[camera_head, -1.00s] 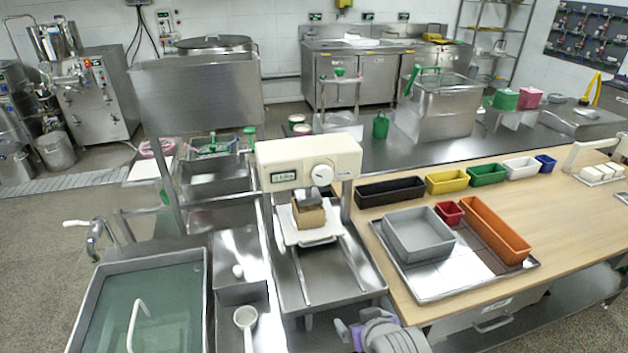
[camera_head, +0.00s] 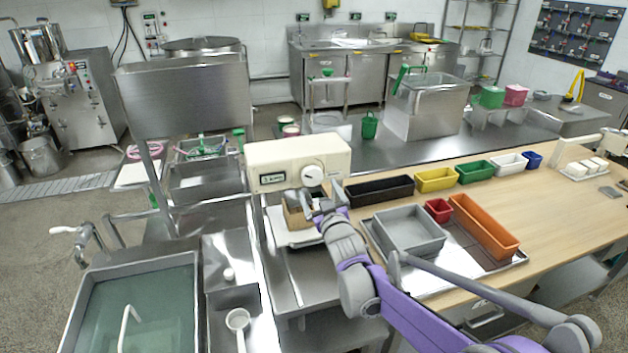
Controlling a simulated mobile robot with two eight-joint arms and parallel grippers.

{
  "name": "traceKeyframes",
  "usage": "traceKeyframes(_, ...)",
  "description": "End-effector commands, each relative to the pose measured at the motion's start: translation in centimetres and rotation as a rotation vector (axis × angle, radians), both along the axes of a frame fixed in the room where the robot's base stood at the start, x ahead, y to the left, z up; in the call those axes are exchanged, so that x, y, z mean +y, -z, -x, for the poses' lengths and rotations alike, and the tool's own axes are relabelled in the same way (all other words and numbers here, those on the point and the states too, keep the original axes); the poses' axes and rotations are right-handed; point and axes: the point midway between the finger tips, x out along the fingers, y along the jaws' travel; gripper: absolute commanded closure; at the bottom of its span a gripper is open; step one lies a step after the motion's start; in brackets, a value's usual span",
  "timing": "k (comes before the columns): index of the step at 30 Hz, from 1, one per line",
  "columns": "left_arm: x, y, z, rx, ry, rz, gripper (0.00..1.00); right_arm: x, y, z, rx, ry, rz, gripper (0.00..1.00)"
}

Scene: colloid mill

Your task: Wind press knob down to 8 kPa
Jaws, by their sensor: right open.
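The press is a cream box-shaped head (camera_head: 290,163) over a steel drain table. Its round white knob (camera_head: 313,175) is on the right of its front face. A small green-lit display (camera_head: 272,178) is on the left of that face; its digits are too small to read. Below the head, a brown block with a grey piece on top (camera_head: 294,212) stands on a white board (camera_head: 290,236). My right gripper (camera_head: 322,205) is open, just below the knob and beside the block, apart from the knob. My arm hides part of the board. My left gripper is not in view.
Right of the press, a wooden table (camera_head: 560,215) holds a steel tray with a grey bin (camera_head: 408,232), a red bin and an orange bin (camera_head: 484,226). A row of coloured bins lines its back edge. A water-filled sink (camera_head: 135,305) is at the left.

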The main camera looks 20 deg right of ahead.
Motion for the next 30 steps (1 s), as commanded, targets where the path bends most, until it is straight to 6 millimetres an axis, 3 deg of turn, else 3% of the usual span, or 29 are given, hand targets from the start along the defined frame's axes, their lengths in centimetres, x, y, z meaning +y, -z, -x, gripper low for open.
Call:
traceKeyframes(3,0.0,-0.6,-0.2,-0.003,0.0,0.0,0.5,0.0,-0.2,-2.4,0.0,0.0,0.0,0.0)
traceKeyframes(9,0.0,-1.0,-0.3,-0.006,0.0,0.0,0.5,-0.1,-0.1,-4.9,0.001,0.0,-0.001,0.0)
traceKeyframes(21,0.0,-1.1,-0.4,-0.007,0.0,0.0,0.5,-0.1,0.0,-5.6,0.002,0.001,-0.001,0.0)
traceKeyframes(30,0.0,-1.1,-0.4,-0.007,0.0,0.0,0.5,-0.1,0.0,-5.6,0.002,0.001,-0.001,0.52)
